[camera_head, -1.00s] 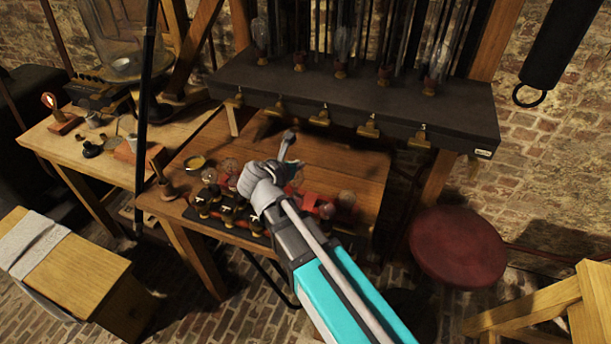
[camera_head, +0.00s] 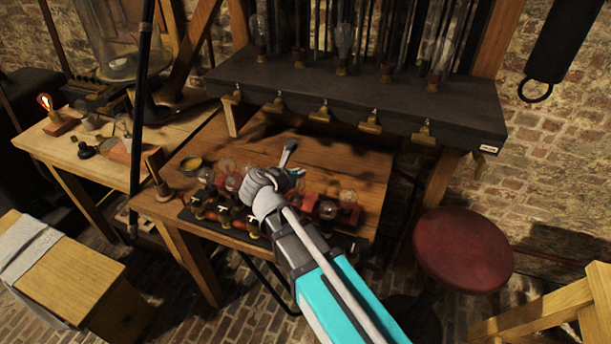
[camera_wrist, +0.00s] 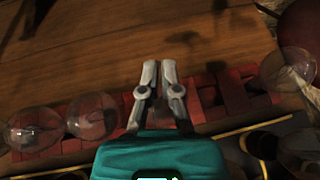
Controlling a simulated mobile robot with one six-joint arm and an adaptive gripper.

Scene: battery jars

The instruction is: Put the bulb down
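My gripper (camera_head: 288,152) is over the middle of the wooden table, above a row of red holders. In the wrist view my gripper's fingers (camera_wrist: 160,68) are close together with a narrow gap, and I see no bulb between them. Clear glass bulbs (camera_wrist: 92,115) stand to the left in the wrist view, and another bulb (camera_wrist: 288,72) is at the right. The red holders (camera_wrist: 232,92) run behind and below the fingers. My arm hides part of the row.
A dark shelf (camera_head: 350,105) with several bulbs and clips hangs over the table's back. The wooden tabletop (camera_head: 345,165) is bare behind the row. A red stool (camera_head: 463,248) stands right; a lit lamp (camera_head: 45,102) stands far left.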

